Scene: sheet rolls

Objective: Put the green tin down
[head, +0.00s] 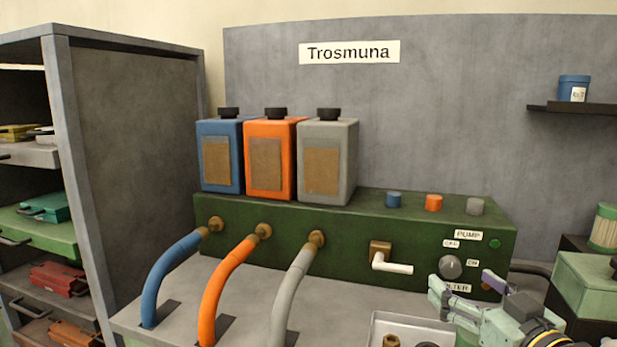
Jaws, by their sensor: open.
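My gripper (463,283) is at the lower right, in front of the green machine, with its fingers apart. I see nothing held between them. No plain green tin can be made out for sure. A green-topped, ribbed pale cylinder (604,228) stands at the right edge, partly cut off, on something dark. It is to the right of my gripper and apart from it. I cannot tell whether it is the tin. A blue tin (572,89) with a white label stands on the small wall shelf (598,110) at the upper right.
The dark green machine (345,233) carries a blue (220,157), an orange (268,160) and a grey canister (327,163). Three coloured hoses run down in front. A metal tray (376,329) holds small parts at the bottom. A grey rack (125,150) with coloured drawers stands left.

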